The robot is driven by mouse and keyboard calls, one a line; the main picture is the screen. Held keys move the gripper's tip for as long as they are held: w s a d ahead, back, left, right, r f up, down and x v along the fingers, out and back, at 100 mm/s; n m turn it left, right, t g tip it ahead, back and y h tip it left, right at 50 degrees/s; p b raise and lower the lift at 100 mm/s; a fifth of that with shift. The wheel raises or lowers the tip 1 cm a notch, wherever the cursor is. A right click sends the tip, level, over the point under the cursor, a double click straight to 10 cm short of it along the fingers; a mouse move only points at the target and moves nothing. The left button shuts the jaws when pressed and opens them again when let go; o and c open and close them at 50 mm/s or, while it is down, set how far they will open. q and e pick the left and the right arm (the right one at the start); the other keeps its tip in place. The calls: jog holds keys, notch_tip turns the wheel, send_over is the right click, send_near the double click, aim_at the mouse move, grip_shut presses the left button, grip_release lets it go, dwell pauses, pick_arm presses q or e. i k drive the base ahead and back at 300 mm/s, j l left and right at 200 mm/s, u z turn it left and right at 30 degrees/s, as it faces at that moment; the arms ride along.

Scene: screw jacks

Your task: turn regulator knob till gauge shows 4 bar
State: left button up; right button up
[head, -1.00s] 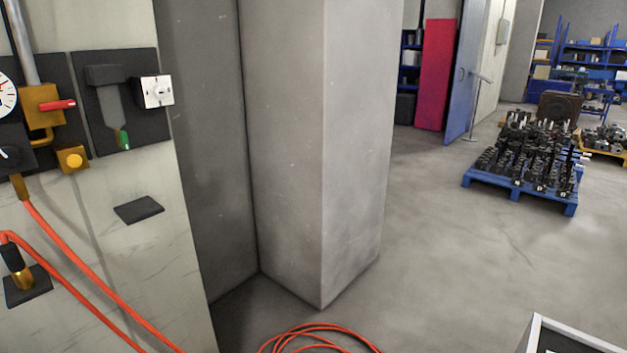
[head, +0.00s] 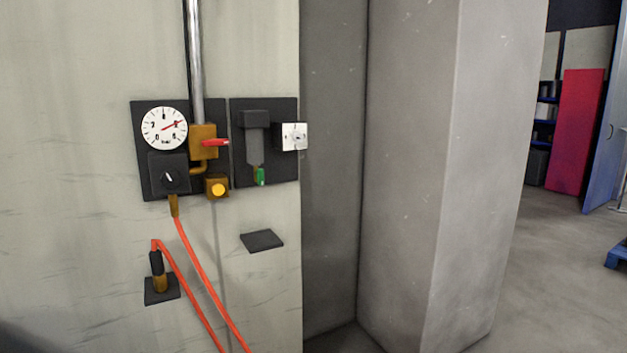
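The round white pressure gauge (head: 164,128) is on a dark panel on the pale wall, left of centre in the head view. Its red needle points right and slightly up; the small numerals are too blurred to read surely. The regulator knob (head: 169,178) is a dark round knob with a white pointer mark, on a dark block just below the gauge. The pointer tilts up to the left. Nothing touches the knob. Neither of my grippers is in view.
A brass valve with a red lever (head: 214,143) and a yellow button (head: 217,189) sit right of the knob. A second panel (head: 283,172) carries a white switch (head: 294,137). An orange hose (head: 196,266) hangs below. A grey pillar (head: 420,180) stands right; floor beyond is open.

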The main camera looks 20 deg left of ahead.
aim_at(170, 179)
jog(key=u, duration=1.25)
